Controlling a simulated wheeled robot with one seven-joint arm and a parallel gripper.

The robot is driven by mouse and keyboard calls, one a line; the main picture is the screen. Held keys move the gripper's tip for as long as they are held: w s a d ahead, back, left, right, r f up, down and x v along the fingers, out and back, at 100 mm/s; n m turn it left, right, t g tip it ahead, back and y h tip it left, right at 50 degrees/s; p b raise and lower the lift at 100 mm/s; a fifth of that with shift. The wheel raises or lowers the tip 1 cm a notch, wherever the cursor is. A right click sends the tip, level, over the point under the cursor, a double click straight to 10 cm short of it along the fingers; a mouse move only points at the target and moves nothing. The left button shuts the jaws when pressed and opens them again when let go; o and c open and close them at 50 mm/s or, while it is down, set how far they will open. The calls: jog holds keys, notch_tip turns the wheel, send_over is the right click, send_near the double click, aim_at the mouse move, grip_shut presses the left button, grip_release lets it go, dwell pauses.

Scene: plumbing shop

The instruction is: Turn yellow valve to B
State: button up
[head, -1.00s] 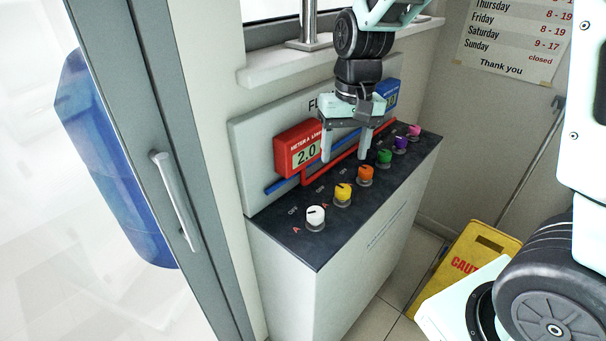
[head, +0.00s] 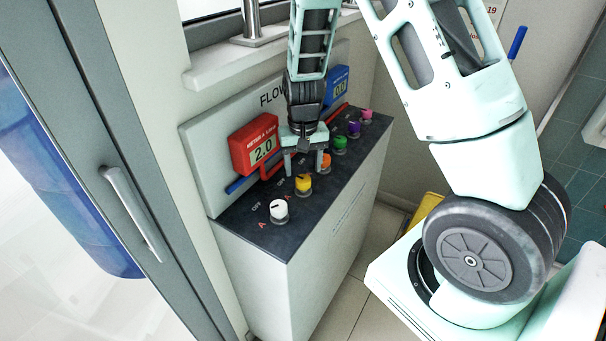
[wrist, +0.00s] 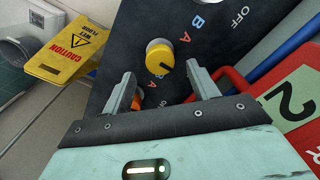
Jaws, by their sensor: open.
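The yellow valve (head: 303,183) is a round knob on the dark top of the console, between the white and orange knobs. In the wrist view the yellow valve (wrist: 159,54) lies beyond and between the fingertips, with a dark pointer line on its cap. A blue B (wrist: 198,21) and a red A (wrist: 217,31) are printed to its right. I cannot tell for sure which letter the pointer faces. My gripper (head: 304,170) is open, pointing down just behind the yellow valve. The gripper (wrist: 163,84) holds nothing; the knob appears apart from both fingers.
The white knob (head: 279,210) stands to the left; orange (head: 326,162), green (head: 340,144), purple and pink knobs stand to the right. A red meter (head: 254,144) reading 2.0 and a blue meter (head: 337,87) are behind. A yellow caution sign (wrist: 66,51) stands beside the console.

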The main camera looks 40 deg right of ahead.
aim_at(303, 179)
jog(key=shift+f, duration=2.05)
jog(key=shift+c, duration=0.2)
jog(key=c, duration=0.9)
jog(key=shift+c, duration=0.2)
jog(key=m+p, duration=0.1)
jog(key=m, duration=0.5)
jog(key=shift+r+p, duration=0.1)
jog(key=shift+p, duration=0.3)
jog(key=m+p, duration=0.1)
jog(key=m, duration=0.4)
jog(key=shift+m+p, duration=0.35)
jog(key=shift+m, duration=0.05)
